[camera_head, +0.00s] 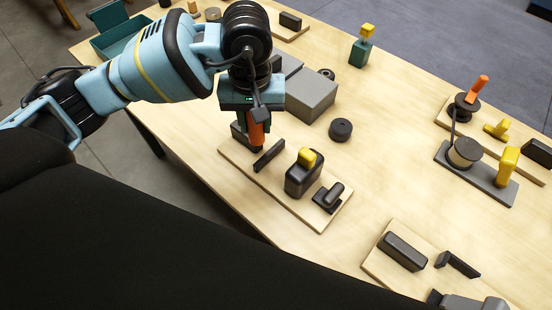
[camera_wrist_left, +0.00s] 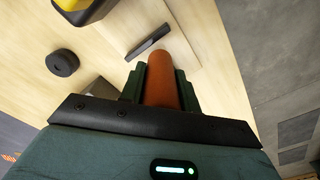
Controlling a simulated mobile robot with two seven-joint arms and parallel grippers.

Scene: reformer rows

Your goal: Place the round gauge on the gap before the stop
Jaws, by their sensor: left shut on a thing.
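My left gripper (camera_head: 253,112) is shut on an orange-brown cylinder (camera_head: 257,133), which I take as the round gauge. It points down over the left part of a wooden board (camera_head: 303,214). The gauge also shows between the green fingers in the left wrist view (camera_wrist_left: 163,80). Beside it on the board stands a thin dark upright plate (camera_head: 269,155), perhaps the stop; it shows in the wrist view too (camera_wrist_left: 148,41). A dark block (camera_head: 238,133) is partly hidden behind the gripper. I cannot tell whether the gauge's lower end touches the board.
On the same board are a dark block with a yellow top (camera_head: 301,179) and a small dark piece (camera_head: 328,197). A grey box (camera_head: 308,98) and a black knob (camera_head: 340,129) stand behind. Another board (camera_head: 380,262) with dark parts lies at lower right. The table centre is clear.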

